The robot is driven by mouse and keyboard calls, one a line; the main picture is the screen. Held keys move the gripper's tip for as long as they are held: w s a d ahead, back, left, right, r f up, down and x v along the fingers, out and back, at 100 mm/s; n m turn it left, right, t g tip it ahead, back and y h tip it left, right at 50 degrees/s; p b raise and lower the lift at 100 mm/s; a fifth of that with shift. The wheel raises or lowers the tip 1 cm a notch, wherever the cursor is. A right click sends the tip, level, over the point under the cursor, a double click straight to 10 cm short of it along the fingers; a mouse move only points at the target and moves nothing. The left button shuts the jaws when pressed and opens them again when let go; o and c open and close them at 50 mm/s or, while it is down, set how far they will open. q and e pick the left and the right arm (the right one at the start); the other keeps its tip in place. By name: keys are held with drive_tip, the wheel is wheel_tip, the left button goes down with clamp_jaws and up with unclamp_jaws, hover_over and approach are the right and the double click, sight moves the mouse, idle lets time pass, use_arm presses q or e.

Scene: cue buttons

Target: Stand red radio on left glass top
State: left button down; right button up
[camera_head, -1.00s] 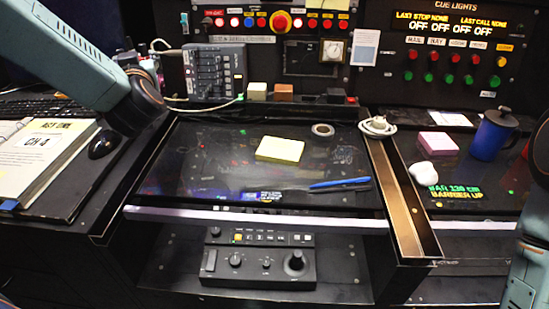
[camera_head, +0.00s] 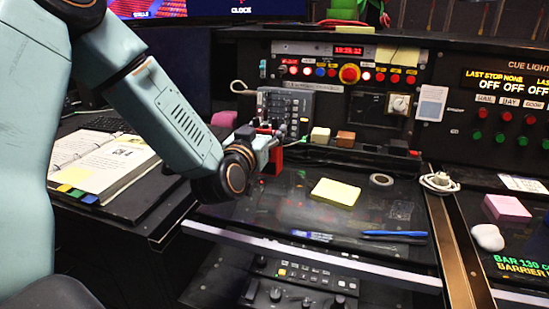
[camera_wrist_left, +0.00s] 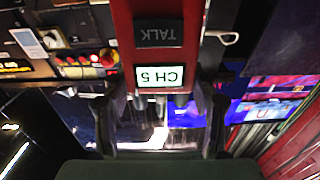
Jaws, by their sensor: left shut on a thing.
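The red radio (camera_wrist_left: 160,55) fills the upper middle of the left wrist view, with a TALK button and a "CH 5" label that reads upside down. My left gripper (camera_wrist_left: 162,108) is shut on it, a finger on either side. In the head view, the radio (camera_head: 273,160) is a small red patch, partly hidden by my left gripper (camera_head: 266,143). It shows at the back left of the left glass top (camera_head: 285,215). I cannot tell whether its base touches the glass. My right gripper is not in view.
A yellow note pad (camera_head: 336,192), a tape roll (camera_head: 381,180) and a blue pen (camera_head: 395,234) lie on the glass. A grey keypad unit (camera_head: 290,112) stands behind the radio. An open binder (camera_head: 105,160) lies left. The front-left glass is clear.

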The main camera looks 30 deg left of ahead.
sight(266, 174)
use_arm(q)
wheel_tip(266, 174, down, 4)
drive_tip(key=shift+s+r+b, duration=0.1)
drive_tip(key=shift+r+b, duration=0.15)
drive_tip(key=shift+b, duration=0.35)
drive_tip(key=shift+f, duration=0.3)
drive_tip(key=c, duration=0.8)
unclamp_jaws()
drive_tip(key=shift+f, duration=0.15)
drive_tip(key=shift+c, duration=0.2)
drive_tip(key=o, duration=0.4)
drive_tip(key=shift+o, duration=0.3)
